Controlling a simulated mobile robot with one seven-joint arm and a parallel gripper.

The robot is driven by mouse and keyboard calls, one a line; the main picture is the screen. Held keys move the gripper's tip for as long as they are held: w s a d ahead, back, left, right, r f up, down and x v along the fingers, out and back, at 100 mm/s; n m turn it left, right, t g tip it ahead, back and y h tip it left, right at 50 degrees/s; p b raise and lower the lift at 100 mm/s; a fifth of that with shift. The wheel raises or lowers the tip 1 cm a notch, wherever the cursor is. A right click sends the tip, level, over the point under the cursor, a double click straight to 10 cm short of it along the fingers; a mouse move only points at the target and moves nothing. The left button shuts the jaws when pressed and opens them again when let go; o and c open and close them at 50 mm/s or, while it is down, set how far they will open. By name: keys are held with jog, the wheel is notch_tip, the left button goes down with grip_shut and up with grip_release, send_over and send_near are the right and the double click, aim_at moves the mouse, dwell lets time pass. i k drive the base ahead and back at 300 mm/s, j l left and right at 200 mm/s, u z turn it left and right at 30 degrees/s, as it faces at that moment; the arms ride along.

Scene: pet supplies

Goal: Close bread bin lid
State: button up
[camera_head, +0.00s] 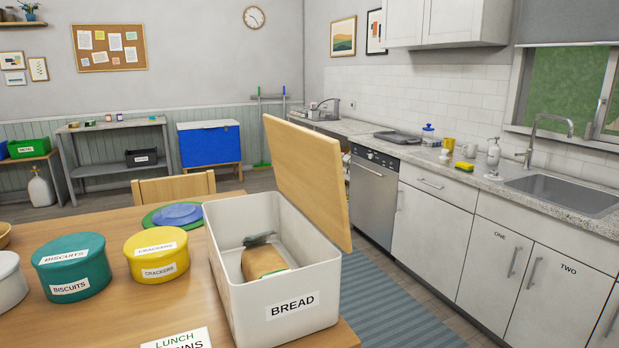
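The white bread bin (293,327), labelled "BREAD", stands on the wooden table near its right edge. Its wooden lid (308,180) is open and stands up, tilted, along the bin's right side. A loaf of bread (264,262) in a wrapper lies inside the bin, toward the far end. My gripper is not in view.
A yellow crackers tin (157,255) and a teal biscuits tin (73,267) stand left of the bin. A chair (173,190) stands beyond the table. A striped rug (385,300) covers floor before the counter.

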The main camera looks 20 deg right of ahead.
aim_at(307, 162)
jog(key=i+l+u, duration=0.1)
jog(key=l+u, duration=0.3)
jog(key=l, duration=1)
jog(key=l+u, duration=0.35)
jog(key=l, duration=1.05)
jog(key=i+l+z, duration=0.15)
jog(key=l, duration=0.2)
jog(key=i+l+z, duration=0.15)
jog(key=l, duration=0.2)
jog(key=i+l+z, duration=0.1)
jog(key=i+l, duration=0.15)
jog(key=j, duration=0.65)
